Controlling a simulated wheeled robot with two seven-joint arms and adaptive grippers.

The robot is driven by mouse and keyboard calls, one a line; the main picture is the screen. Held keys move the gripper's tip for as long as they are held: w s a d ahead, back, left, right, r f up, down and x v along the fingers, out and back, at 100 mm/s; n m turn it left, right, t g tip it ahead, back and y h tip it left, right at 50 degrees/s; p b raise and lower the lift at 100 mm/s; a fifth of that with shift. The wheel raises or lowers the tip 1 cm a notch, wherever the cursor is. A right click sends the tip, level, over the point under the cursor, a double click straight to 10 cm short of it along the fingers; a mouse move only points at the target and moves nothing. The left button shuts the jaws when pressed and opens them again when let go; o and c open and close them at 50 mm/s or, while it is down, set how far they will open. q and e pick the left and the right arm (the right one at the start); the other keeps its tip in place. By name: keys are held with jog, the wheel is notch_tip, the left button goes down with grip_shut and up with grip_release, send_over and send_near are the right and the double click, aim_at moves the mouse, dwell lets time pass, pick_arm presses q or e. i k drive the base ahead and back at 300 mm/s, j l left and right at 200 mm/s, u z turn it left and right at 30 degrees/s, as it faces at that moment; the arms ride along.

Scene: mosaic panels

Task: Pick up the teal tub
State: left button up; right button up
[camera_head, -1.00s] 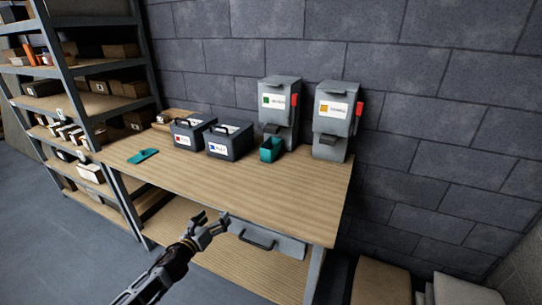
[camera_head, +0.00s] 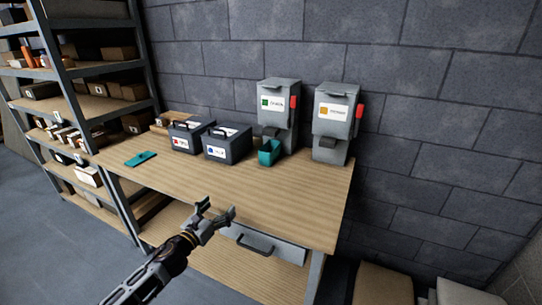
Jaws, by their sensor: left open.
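The teal tub (camera_head: 268,153) stands upright on the wooden workbench (camera_head: 220,188), under the spout of the grey dispenser with a green label (camera_head: 278,113). My left gripper (camera_head: 219,214) is open and empty. It is in front of and below the tub in the picture, near the bench's front edge, well apart from the tub. My right gripper is not in view.
A second grey dispenser with an orange label (camera_head: 333,123) stands right of the first. Two dark cases (camera_head: 228,143) and a flat teal item (camera_head: 141,159) are to the left. A drawer (camera_head: 262,243) hangs under the bench. The bench's middle is clear.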

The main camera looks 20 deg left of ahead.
aim_at(270, 151)
jog(key=i+l, duration=0.1)
jog(key=i, duration=0.35)
jog(key=i+l, duration=0.1)
jog(key=i, duration=0.4)
